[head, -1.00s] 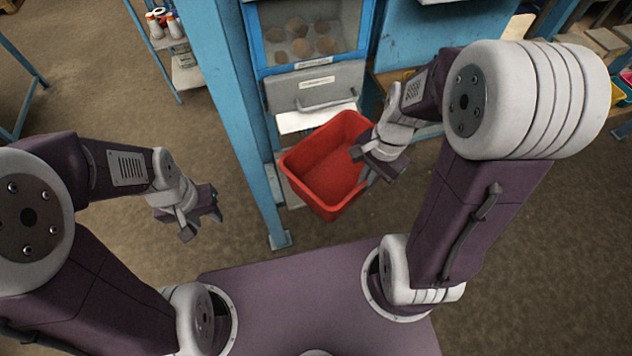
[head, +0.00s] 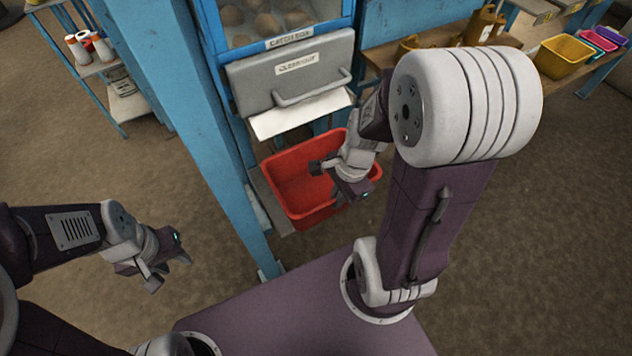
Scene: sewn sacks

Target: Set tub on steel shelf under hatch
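The red tub (head: 290,180) is under the grey hatch with a handle (head: 290,75), roughly upright, at the front of the blue frame. Part of the steel shelf (head: 270,203) shows as a grey edge at the tub's left. I cannot tell whether the tub's base rests on it. My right gripper (head: 338,194) is at the tub's near-right rim and appears shut on it; the wrist hides part of the grip. My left gripper (head: 170,274) is open and empty, out to the left, apart from the tub.
A blue post (head: 200,110) stands just left of the tub. A white sheet or flap (head: 300,115) hangs below the hatch, close above the tub. A bench with a yellow bin (head: 565,55) is at the right. A small rack with bottles (head: 85,48) is at the back left.

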